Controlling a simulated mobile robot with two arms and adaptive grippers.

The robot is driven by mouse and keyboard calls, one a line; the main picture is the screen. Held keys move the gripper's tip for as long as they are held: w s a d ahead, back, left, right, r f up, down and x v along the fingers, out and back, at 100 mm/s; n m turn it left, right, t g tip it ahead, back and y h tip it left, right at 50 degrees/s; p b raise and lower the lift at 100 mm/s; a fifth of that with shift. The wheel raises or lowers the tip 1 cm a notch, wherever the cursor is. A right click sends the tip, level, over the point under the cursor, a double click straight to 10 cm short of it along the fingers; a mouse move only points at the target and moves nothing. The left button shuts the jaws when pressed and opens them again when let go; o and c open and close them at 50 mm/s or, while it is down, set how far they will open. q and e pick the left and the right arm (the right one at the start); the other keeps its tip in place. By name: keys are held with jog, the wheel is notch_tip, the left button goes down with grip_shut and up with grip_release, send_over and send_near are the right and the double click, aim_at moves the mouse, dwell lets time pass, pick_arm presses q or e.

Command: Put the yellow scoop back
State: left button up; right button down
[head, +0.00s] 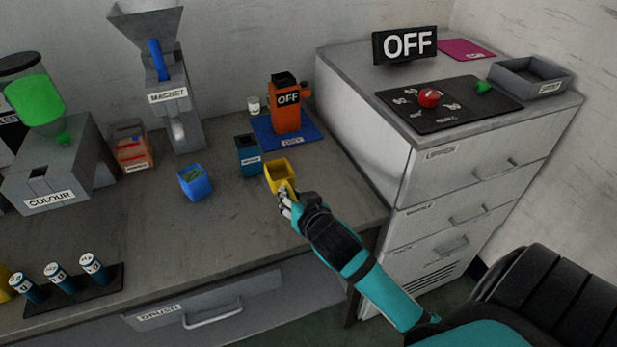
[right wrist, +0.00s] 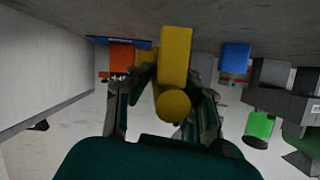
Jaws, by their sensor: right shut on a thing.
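The yellow scoop (head: 279,174), an open square cup with a handle, is at the right part of the grey worktop. My right gripper (head: 288,199) is at its near side, shut on its handle. In the right wrist view, the yellow handle (right wrist: 175,52) with its round knob end stands between the fingers of my right gripper (right wrist: 168,92). The cup is at or just above the worktop; I cannot tell whether it touches. My left gripper is not in view.
Behind is an orange machine (head: 285,118) marked OFF on a blue mat (head: 262,134). A drawer cabinet (head: 400,165) stands right. The worktop's front middle is clear.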

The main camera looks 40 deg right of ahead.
jog(key=w+d, duration=0.2)
jog(key=d, duration=0.1)
jog(key=w+d, duration=0.2)
jog(key=w, duration=0.1)
jog(key=shift+d+f+p, duration=0.2)
jog(key=shift+d+p, duration=0.2)
send_over(309, 182)
jog(key=shift+s+a+f, duration=0.3)
jog(key=shift+s+a, duration=0.1)
jog(key=shift+s, duration=0.05)
jog(key=shift+w+d+f, duration=0.15)
jog(key=shift+w+d, duration=0.25)
notch_tip(309, 182, down, 3)
jog(key=shift+s+r, duration=0.1)
jog(key=shift+f, duration=0.5)
jog(key=c, duration=1.2)
grip_release()
jog(key=shift+c, duration=0.2)
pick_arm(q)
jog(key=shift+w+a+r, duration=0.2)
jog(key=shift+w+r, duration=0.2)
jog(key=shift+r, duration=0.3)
